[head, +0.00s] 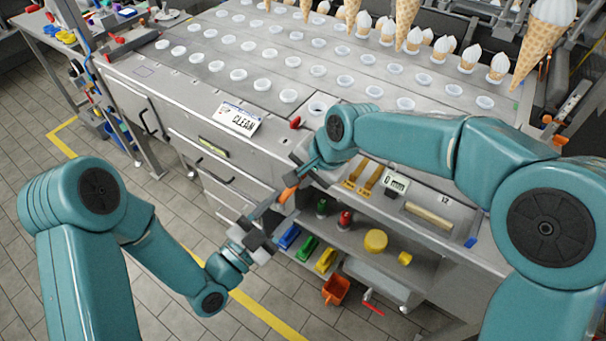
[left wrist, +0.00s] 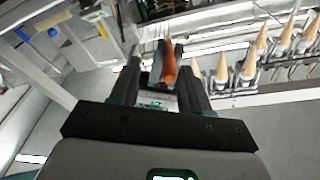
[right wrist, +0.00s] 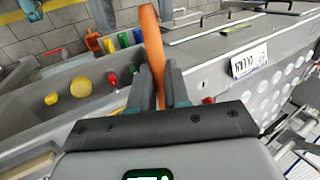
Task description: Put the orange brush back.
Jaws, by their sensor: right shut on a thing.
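The orange brush (head: 288,193) is held in the air in front of the counter's open shelf. Its long orange part shows between the fingers of my right gripper (right wrist: 160,90) in the right wrist view (right wrist: 151,40). That gripper is shut on it; in the head view it is partly hidden by its own arm. My left gripper (head: 267,218) is below and left of the brush, with its fingers apart. In the left wrist view the orange part (left wrist: 169,64) shows between the tips of my left gripper (left wrist: 158,65); I cannot tell whether they touch it.
The counter (head: 200,85) carries rows of white rings and a CLEAN sign (head: 238,119). The shelf below holds coloured items, including a yellow cylinder (head: 376,240). An orange container (head: 336,290) is below the shelf. Ice cream cones (head: 405,20) stand at the back.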

